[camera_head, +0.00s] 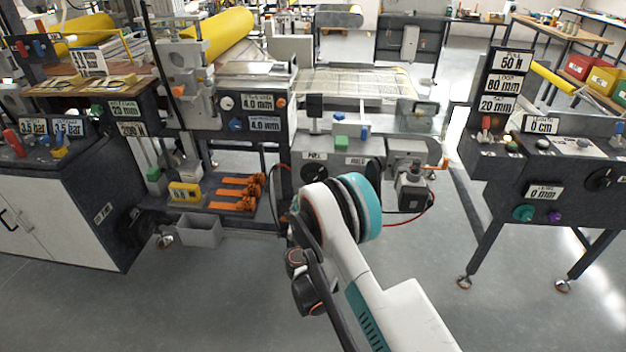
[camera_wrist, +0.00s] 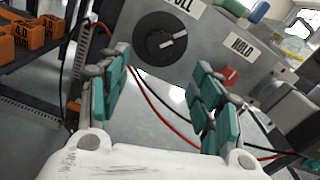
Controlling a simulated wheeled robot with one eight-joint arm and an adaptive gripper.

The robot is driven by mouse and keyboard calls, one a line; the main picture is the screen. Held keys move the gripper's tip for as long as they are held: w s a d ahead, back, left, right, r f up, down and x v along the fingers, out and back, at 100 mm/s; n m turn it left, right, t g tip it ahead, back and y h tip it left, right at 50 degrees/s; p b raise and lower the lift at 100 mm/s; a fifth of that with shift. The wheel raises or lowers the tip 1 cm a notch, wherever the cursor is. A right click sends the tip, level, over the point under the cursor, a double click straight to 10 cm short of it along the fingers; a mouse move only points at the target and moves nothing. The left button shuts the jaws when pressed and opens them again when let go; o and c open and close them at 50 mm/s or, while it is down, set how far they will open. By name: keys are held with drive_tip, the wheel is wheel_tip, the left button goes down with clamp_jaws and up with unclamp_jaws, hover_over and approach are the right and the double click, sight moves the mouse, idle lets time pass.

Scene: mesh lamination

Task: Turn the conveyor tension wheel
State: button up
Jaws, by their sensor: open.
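A round black dial with a pale pointer (camera_wrist: 160,38) sits on the grey machine panel under a PULL label in the wrist view. In the head view the dial (camera_head: 312,172) is partly behind my arm. No label here clearly names the tension wheel, so I cannot tell for certain whether this dial is it. My gripper (camera_wrist: 160,78) is open and empty, with teal finger pads spread to either side below the dial. The fingers look apart from the dial. In the head view my arm hides the fingers.
A red knob (camera_wrist: 230,76) sits near the HOLD label, right of the dial. Red and black cables (camera_wrist: 160,107) hang between my fingers. Orange blocks (camera_head: 236,193) lie on a low shelf at the left. A control desk (camera_head: 550,190) stands at the right. Floor in front is clear.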

sight(313, 179)
drive_tip(key=w, duration=0.4)
drive_tip(key=w+b, duration=0.1)
drive_tip(key=w, duration=0.7)
drive_tip(key=shift+d+f+b, duration=0.1)
drive_tip(key=shift+d+b, duration=0.15)
drive_tip(key=shift+b, duration=0.05)
drive_tip(key=shift+w, duration=0.5)
drive_tip(key=c, duration=1.1)
